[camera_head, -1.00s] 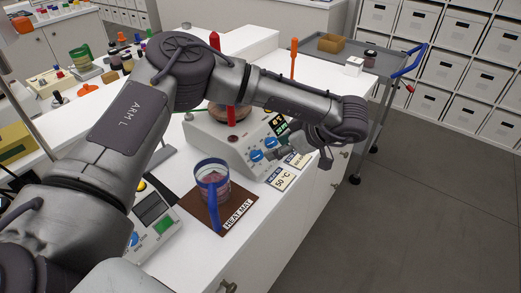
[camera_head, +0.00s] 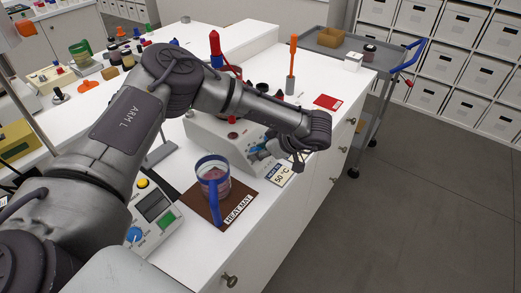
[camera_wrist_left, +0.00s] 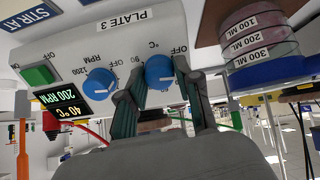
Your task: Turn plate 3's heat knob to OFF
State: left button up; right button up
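Plate 3 (camera_head: 205,128), a pale hotplate, stands on the white bench; my left arm hides part of its front in the head view. The left wrist view shows its panel close up: the blue heat knob (camera_wrist_left: 160,71) under the °C mark, the blue RPM knob (camera_wrist_left: 98,83), and a display (camera_wrist_left: 60,105) reading 40 °C and 200 RPM. The heat knob's pointer is turned away from the OFF label. My left gripper (camera_wrist_left: 160,80) has one finger on each side of the heat knob, very close; I cannot tell whether they touch it. My right gripper is not in view.
A blue-rimmed beaker (camera_head: 213,176) stands on the brown heat mat (camera_head: 237,208), close beside the gripper. A red-capped bottle (camera_head: 215,45) and an orange-handled tool (camera_head: 292,60) stand behind. A grey cart (camera_head: 335,45) is beyond.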

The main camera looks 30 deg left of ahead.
pick_arm(q)
grip_shut()
jog(key=n+b, duration=0.4)
jog(key=shift+f+n, duration=0.2)
jog(key=shift+n, duration=0.1)
jog(key=n+b, duration=0.2)
jog(key=shift+n+b, duration=0.3)
jog(key=shift+b, duration=0.05)
jog(key=shift+r+n+b, duration=0.15)
jog(key=shift+n+b, duration=0.3)
jog(key=shift+n, duration=0.05)
